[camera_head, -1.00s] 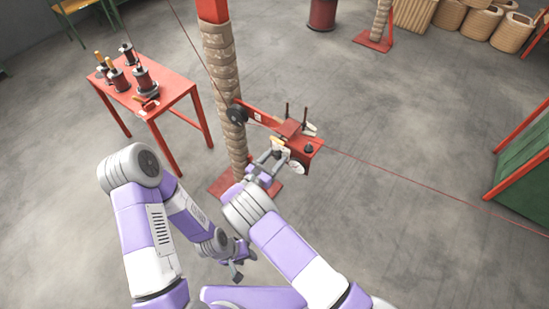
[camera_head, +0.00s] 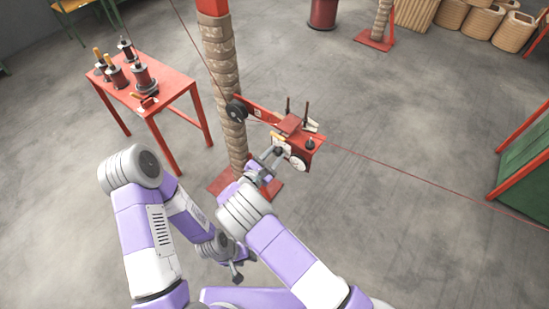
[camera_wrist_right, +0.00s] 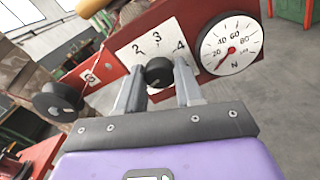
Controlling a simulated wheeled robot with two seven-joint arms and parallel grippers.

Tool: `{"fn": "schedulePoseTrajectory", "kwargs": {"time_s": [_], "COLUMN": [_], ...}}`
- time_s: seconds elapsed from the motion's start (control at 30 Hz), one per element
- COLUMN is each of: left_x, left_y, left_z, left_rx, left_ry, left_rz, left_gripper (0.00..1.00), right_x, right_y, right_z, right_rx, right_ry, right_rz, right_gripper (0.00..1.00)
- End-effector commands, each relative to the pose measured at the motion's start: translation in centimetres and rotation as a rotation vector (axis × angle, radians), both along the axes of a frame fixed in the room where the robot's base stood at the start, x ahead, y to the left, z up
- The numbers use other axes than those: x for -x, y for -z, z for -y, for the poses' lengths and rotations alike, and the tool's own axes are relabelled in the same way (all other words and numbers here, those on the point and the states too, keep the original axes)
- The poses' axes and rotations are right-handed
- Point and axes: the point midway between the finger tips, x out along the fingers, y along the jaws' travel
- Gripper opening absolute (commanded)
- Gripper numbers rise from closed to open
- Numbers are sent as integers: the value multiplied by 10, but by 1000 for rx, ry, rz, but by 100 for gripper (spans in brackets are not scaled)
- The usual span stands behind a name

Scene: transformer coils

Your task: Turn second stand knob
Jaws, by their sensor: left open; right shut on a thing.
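The red stand unit (camera_head: 302,150) sits on an arm off the wrapped post. In the right wrist view its black knob (camera_wrist_right: 158,72) is on a white plate (camera_wrist_right: 140,46) marked 2, 3 and 4. My right gripper (camera_wrist_right: 160,78) has its two fingers on either side of this knob, shut on it. The knob's pointer direction is hard to read. In the head view my right gripper (camera_head: 277,154) is at the unit's front, and the knob is hidden there. My left gripper (camera_head: 238,272) is low, open and empty, away from the unit.
A black wheel (camera_wrist_right: 58,101) is at left. The wrapped post (camera_head: 224,80) stands close behind my right arm. A red table (camera_head: 174,90) with coils is at left. A thin wire runs across.

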Motion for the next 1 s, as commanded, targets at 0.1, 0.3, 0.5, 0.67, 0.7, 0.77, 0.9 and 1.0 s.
{"fn": "schedulePoseTrajectory", "kwargs": {"time_s": [0.1, 0.3, 0.5, 0.67, 0.7, 0.77, 0.9, 1.0], "left_x": [0, 0, 0, 0, 0, 0, 0, 0], "left_y": [13, 27, 38, 43, 44, 45, 47, 47], "left_z": [0, 0, 0, 0, 0, 0, 0, 0], "left_rx": [0, 0, 0, 0, 0, 0, 0, 0], "left_ry": [0, 0, 0, 0, 0, 0, 0, 0], "left_rz": [0, 0, 0, 0, 0, 0, 0, 0], "left_gripper": [43, 43, 43, 43, 43, 43, 43, 43], "right_x": [0, 0, 0, 0, 0, 0, 0, 0], "right_y": [2, 2, 2, 1, 1, 0, 0, 0], "right_z": [0, 0, 1, 0, 0, 0, 0, 0], "right_rx": [-85, -222, -328, -387, -398, -410, -430, -435], "right_ry": [0, 1, 1, 1, 1, 0, 0, 1], "right_rz": [65, 162, 241, 282, 291, 300, 314, 317], "right_gripper": [5, 5, 5, 5, 5, 5, 5, 5]}}
